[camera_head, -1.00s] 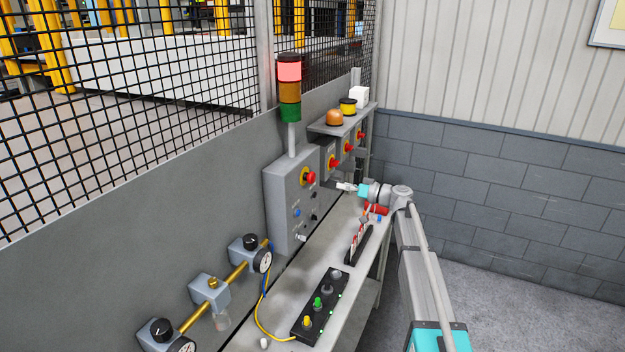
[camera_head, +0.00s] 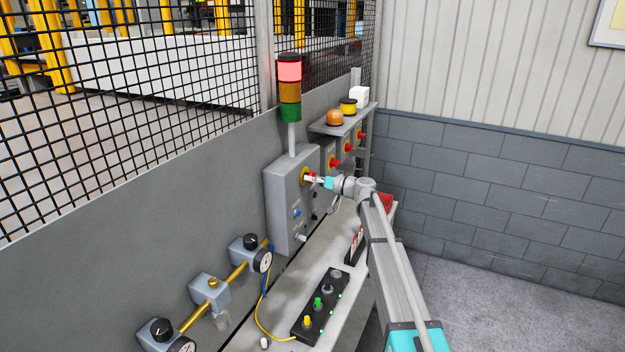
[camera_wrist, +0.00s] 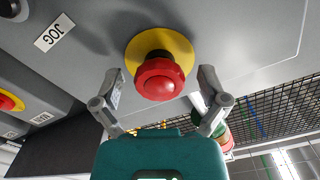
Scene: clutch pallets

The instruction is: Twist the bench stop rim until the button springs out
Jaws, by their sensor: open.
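The bench stop is a red mushroom button (camera_wrist: 160,79) on a yellow round plate (camera_wrist: 172,46), fixed to the front of a grey control box (camera_head: 283,208). In the wrist view my gripper (camera_wrist: 161,84) is open, with one finger on each side of the red button. Gaps show between the fingers and the rim, so I see no contact. In the head view my gripper (camera_head: 316,180) is at the box front and hides most of the button. Whether the button is pressed in or out I cannot tell.
A stack light (camera_head: 289,88) with its red top lit stands above the box. More red stop buttons (camera_head: 334,162) sit on boxes behind. A black pendant (camera_head: 321,304) with coloured knobs lies on the bench. Gauges and brass pipe (camera_head: 236,273) are at the left.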

